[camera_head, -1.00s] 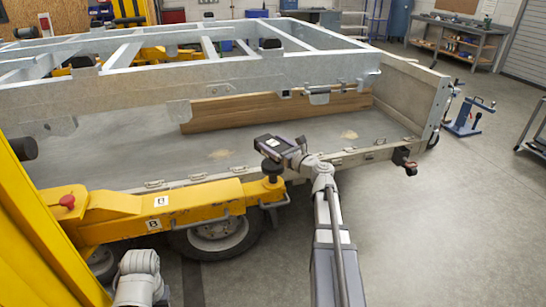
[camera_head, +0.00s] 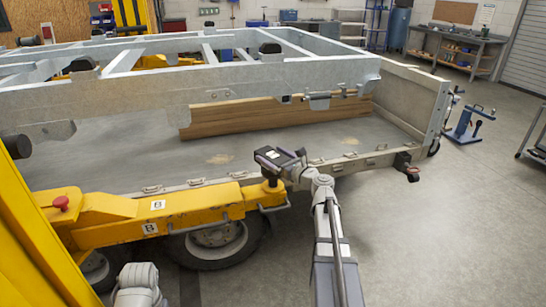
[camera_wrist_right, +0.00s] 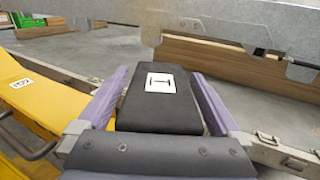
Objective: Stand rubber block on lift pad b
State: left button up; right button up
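The rubber block (camera_wrist_right: 160,115) is black with a white label on its face. It also shows in the head view (camera_head: 268,157). My right gripper (camera_wrist_right: 160,100) is shut on it, with a purple finger against each side. In the head view, the right gripper (camera_head: 282,160) holds the block just over lift pad b (camera_head: 270,188), the dark round pad at the end of the yellow arm marked B (camera_head: 150,228). The block and gripper partly hide the pad, so I cannot tell whether they touch. My left gripper is outside the view.
A galvanised trailer frame (camera_head: 200,85) stands above and behind, with a wooden board (camera_head: 250,117) and a grey bed (camera_head: 110,160) below it. A wheel (camera_head: 215,245) lies under the yellow arm. The floor at right (camera_head: 450,230) is open.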

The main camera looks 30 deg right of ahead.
jog(key=shift+r, duration=0.1)
jog(key=shift+s, duration=0.25)
jog(key=s+d, duration=0.2)
jog(key=s, duration=0.9)
jog(key=shift+s, duration=0.2)
